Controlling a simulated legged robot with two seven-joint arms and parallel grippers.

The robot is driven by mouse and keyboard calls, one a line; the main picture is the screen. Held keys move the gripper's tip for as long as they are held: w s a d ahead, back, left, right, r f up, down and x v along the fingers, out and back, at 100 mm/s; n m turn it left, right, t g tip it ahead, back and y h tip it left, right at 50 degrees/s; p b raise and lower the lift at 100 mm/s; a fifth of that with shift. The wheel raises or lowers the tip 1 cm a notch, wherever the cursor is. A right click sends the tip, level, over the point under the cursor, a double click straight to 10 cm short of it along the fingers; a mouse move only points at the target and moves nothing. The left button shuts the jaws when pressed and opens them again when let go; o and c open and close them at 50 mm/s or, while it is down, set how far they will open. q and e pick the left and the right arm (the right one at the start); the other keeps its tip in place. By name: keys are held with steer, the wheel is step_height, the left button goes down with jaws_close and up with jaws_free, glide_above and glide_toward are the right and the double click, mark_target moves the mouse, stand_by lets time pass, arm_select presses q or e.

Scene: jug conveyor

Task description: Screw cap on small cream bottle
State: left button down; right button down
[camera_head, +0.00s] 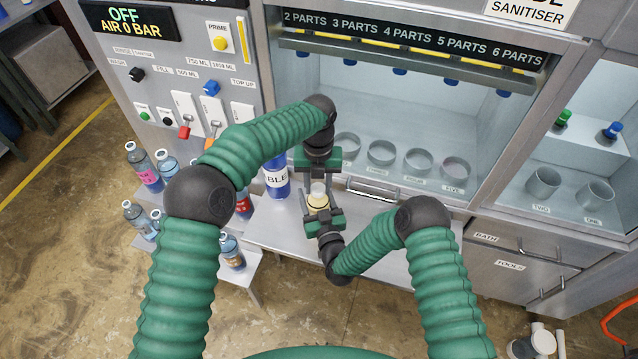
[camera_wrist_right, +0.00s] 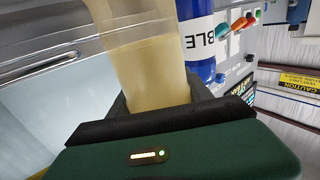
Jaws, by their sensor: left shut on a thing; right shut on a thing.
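The small cream bottle (camera_head: 317,203) is upright over the steel bench, and my right gripper (camera_head: 319,211) is shut on it from the near side. In the right wrist view the bottle (camera_wrist_right: 150,70) is pale and translucent between the dark fingers, and its top is out of frame. My left gripper (camera_head: 318,182) reaches from the far side, with its fingers around a small white cap (camera_head: 318,187) at the bottle's top. Whether the cap is seated on the neck cannot be told.
A blue bottle labelled "BLE" (camera_head: 275,178) stands left of the grippers. Several labelled bottles stand on a lower shelf (camera_head: 190,265) at the left. Behind are a cabinet with round cups (camera_head: 381,152) and a control panel (camera_head: 165,60). The bench (camera_head: 375,240) is clear at the right.

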arm_select(q)
steer(key=m, duration=0.5)
steer(key=shift+w+r+m, duration=0.1)
steer(key=shift+w+m, duration=0.1)
steer(key=shift+m, duration=0.1)
steer(key=c, duration=1.3)
jaws_free()
steer(key=o, duration=0.4)
steer(key=shift+s, duration=0.15)
steer(key=shift+c, duration=0.2)
steer(key=shift+r, duration=2.2)
steer(key=shift+c, duration=0.3)
